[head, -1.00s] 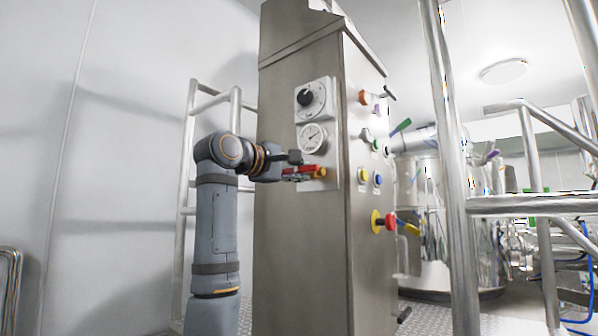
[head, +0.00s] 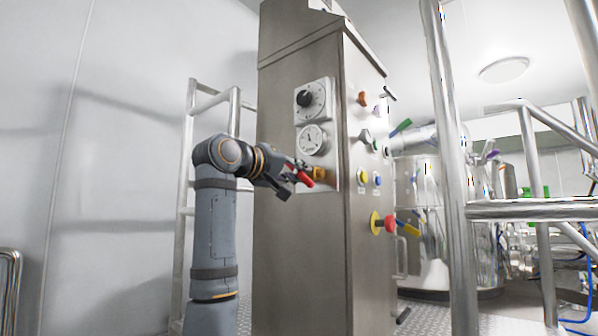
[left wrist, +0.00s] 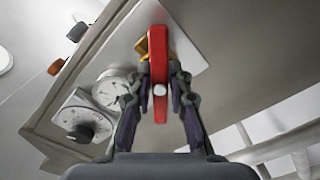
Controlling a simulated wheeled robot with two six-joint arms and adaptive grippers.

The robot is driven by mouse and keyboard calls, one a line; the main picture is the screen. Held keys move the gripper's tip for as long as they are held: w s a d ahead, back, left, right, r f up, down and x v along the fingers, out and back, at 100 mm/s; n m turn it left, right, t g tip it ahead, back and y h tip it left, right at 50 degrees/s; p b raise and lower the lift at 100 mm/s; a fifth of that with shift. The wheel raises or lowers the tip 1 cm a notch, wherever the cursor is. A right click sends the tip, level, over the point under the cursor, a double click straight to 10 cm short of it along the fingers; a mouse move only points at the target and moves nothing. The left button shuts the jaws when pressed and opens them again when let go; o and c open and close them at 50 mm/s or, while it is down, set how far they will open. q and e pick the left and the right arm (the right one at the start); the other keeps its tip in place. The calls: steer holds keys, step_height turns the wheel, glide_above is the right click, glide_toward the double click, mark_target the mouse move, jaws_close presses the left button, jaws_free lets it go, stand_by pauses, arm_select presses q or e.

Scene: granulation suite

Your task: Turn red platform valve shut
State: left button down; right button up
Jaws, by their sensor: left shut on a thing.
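The red valve handle (head: 305,180) sits on a brass valve body (head: 319,173) low on the white panel of the steel cabinet, below the gauge. In the head view the handle slants down to the right. My left gripper (head: 299,178) is shut on it. In the left wrist view the red handle (left wrist: 159,50) runs up the picture between the two fingers of my left gripper (left wrist: 160,88), and the brass body (left wrist: 143,46) shows partly behind it. My right gripper is in neither view.
Above the valve are a round gauge (head: 312,140) and a black knob (head: 305,99). The cabinet's right face carries coloured buttons and a red knob on a yellow disc (head: 376,223). Metal railings (head: 452,180) stand on the right. A pale wall is open on the left.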

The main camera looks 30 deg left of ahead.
arm_select(q)
steer(key=m+p, duration=0.1)
steer(key=m, duration=0.3)
steer(key=shift+f+m, duration=0.1)
steer(key=shift+m, duration=0.2)
steer(key=shift+m+p, duration=0.75)
steer(key=shift+m, duration=1.75)
steer(key=shift+f, duration=0.1)
steer(key=c, duration=1.2)
jaws_free()
steer(key=shift+s, duration=0.1)
steer(key=s, duration=0.8)
steer(key=s+a, duration=0.1)
steer(key=s, duration=0.3)
